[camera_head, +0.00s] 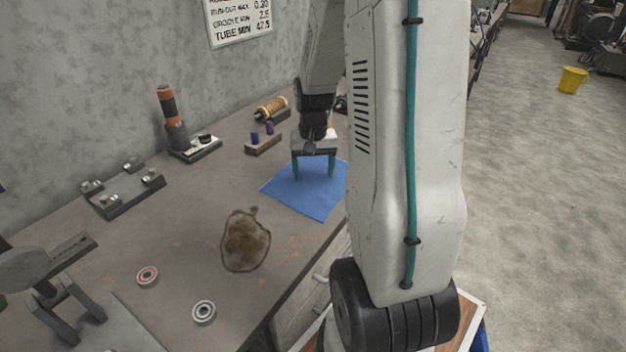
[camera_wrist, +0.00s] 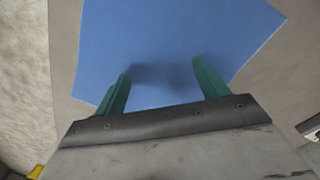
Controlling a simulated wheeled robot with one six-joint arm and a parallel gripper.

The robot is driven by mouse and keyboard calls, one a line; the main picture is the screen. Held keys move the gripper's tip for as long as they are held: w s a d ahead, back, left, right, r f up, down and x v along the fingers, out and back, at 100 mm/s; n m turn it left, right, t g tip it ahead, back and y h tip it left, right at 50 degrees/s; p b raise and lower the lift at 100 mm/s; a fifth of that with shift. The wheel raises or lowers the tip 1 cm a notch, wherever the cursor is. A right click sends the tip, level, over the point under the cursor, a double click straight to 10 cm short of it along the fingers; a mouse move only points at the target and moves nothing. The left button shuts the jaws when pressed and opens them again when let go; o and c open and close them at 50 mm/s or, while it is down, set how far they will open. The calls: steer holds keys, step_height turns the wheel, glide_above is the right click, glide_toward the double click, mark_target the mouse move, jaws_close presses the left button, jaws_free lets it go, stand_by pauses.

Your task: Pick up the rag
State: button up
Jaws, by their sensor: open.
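The rag could be the brown, stained, irregular patch (camera_head: 246,241) lying flat on the bench, or the flat blue sheet (camera_head: 300,196) behind it; I cannot tell for certain which. The blue sheet fills much of the wrist view (camera_wrist: 180,40). My gripper (camera_head: 314,176) points down over the blue sheet with its two green fingers apart. In the wrist view the open fingers (camera_wrist: 160,85) show nothing between them but the sheet and a soft shadow. Whether the fingertips touch the sheet is unclear. My arm hides the sheet's right side in the head view.
The bench (camera_head: 190,245) has a red-ringed bearing (camera_head: 147,277) and a grey bearing (camera_head: 203,312) at the front. A fixture plate (camera_head: 124,191), an orange-and-black upright tool (camera_head: 170,112) and a small block with purple pegs (camera_head: 263,144) stand along the wall. A vise-like device (camera_head: 50,285) is at left.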

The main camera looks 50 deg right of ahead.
steer(key=shift+f, duration=0.3)
jaws_close()
stand_by(0.4)
step_height(320, 180, up, 12)
stand_by(0.5)
step_height(320, 180, up, 9)
stand_by(0.4)
